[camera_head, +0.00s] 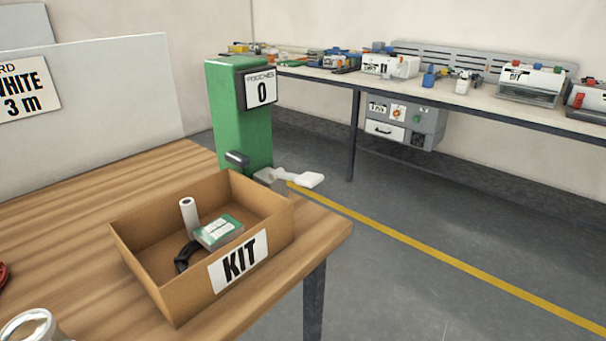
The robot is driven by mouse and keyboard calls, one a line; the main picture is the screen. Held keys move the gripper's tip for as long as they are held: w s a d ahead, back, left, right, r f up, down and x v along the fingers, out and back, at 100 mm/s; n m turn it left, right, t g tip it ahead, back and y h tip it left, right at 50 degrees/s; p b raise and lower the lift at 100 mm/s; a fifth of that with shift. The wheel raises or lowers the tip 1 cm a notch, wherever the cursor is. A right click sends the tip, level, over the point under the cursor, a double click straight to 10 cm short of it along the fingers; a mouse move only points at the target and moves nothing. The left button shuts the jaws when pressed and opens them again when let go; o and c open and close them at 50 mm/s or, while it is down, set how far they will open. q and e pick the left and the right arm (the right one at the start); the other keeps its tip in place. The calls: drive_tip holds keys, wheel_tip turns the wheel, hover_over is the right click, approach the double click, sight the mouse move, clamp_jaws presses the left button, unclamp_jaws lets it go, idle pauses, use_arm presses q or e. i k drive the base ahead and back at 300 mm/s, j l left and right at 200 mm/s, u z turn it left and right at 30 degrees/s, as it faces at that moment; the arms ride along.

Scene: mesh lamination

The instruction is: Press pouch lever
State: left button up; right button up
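A green pouch dispenser (240,115) stands upright behind the right end of the wooden table. Its sign (262,90) reads "POUCHES 0". The dispenser's foot is hidden behind the box and table. I cannot make out either gripper in this view.
An open cardboard KIT box (240,262) with a white roll, green packet and black item sits near the corner of the wooden table (75,225). A workbench (460,95) with several devices runs along the back wall. The floor (420,290) at right is clear.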

sight(309, 179)
drive_tip(key=i+l+u, duration=0.15)
drive_tip(key=l, duration=0.3)
drive_tip(key=i+l+u, duration=0.2)
drive_tip(key=l, duration=0.2)
drive_tip(key=l+u, duration=0.15)
drive_tip(key=l, duration=0.3)
